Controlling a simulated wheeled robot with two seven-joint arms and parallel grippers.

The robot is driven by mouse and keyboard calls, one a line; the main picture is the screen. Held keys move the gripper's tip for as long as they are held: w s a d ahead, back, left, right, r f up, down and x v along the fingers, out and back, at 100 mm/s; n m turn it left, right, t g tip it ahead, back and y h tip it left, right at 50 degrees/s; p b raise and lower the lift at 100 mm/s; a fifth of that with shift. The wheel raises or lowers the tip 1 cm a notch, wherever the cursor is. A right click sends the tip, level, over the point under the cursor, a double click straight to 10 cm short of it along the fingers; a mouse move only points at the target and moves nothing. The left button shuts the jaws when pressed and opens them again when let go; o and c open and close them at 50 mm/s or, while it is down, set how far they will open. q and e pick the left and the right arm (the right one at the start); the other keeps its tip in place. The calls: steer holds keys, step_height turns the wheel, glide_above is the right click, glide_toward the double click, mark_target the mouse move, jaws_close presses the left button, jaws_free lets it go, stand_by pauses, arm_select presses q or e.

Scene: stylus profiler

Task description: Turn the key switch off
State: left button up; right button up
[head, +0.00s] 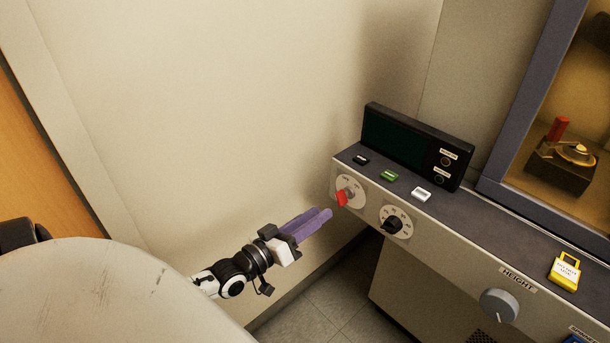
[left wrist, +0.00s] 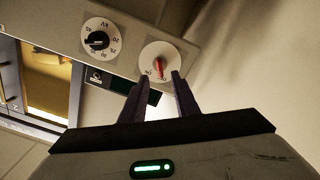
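The key switch (head: 342,198) is a red key on a round white dial at the left end of the console's front face. In the left wrist view the red key (left wrist: 159,68) stands on its white dial just beyond my fingertips. My left gripper (head: 325,214) has purple fingers that point at the key switch from the left, a little short of it. In the left wrist view the two fingers (left wrist: 158,80) are apart with a gap between them, and nothing is held. My right gripper is in neither view.
A black-knobbed dial (head: 394,224) sits right of the key switch. On the console top are black, green (head: 389,175) and white (head: 421,194) buttons, a dark display (head: 405,143) and a yellow tag (head: 565,270). A grey height knob (head: 499,305) is farther right. The wall is at the left.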

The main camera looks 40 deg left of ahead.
arm_select(q)
steer(key=shift+s+a, duration=0.15)
steer(key=shift+s, duration=1.7)
